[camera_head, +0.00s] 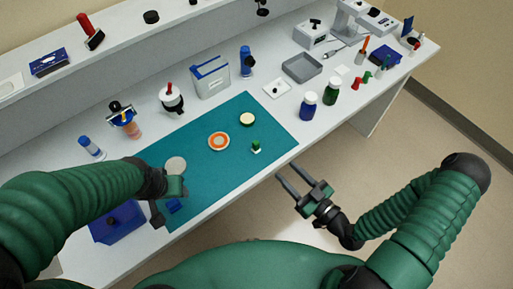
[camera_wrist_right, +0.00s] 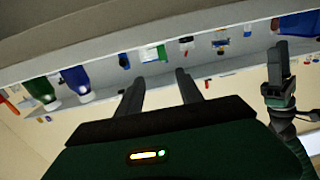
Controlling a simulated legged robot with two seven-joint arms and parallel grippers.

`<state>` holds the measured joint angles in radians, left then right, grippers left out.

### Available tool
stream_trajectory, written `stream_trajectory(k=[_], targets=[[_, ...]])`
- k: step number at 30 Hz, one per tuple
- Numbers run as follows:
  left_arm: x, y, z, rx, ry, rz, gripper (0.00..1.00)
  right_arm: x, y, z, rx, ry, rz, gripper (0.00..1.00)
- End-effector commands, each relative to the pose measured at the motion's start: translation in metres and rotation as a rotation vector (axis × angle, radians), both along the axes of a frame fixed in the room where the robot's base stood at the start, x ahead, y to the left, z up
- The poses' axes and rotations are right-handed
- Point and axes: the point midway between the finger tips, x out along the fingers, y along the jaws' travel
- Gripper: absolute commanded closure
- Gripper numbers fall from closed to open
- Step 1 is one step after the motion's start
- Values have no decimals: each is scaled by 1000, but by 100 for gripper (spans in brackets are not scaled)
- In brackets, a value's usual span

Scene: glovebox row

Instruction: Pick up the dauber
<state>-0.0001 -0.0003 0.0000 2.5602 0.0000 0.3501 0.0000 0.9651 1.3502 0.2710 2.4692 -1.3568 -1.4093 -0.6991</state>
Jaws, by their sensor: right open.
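A small green piece with a white base (camera_head: 256,147), which may be the dauber, stands on the teal mat (camera_head: 215,185) near its right edge. A green-and-white thing (camera_wrist_right: 152,52), perhaps the same piece, shows beyond my fingers in the right wrist view. My right gripper (camera_head: 284,171) is open and empty, off the table's front edge and apart from the piece. It also shows in the wrist view (camera_wrist_right: 160,88). My left gripper (camera_head: 168,200) is over the mat's near left part, by a small blue thing (camera_head: 174,206); its jaw opening is unclear.
An orange-and-white disc (camera_head: 218,141), a cream disc (camera_head: 247,119) and a grey disc (camera_head: 175,166) lie on the mat. A blue bottle (camera_head: 308,105) and a green bottle (camera_head: 331,91) stand right of it. A grey tray (camera_head: 302,67) is behind. Floor is clear beyond the front edge.

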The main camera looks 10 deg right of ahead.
Motion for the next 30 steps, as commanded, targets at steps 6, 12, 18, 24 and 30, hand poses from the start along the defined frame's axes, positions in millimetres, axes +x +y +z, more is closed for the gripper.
stream_trajectory(k=[6, 12, 18, 24, 30], targets=[[0, 0, 11, 0, 0, 1, 46, 47, 33, 3, 2, 0, 5, 56], [0, 0, 14, 0, 0, 0, 46, 75, 52, 1, 0, 3, 3, 56], [0, 0, 23, 0, 0, 0, 46, 95, 73, 4, 4, 5, 3, 56], [0, 0, 25, 0, 0, 0, 46, 117, 89, 2, 0, 3, 3, 56], [0, 0, 25, 0, 0, 0, 46, 117, 89, 1, 0, 4, 3, 56]])
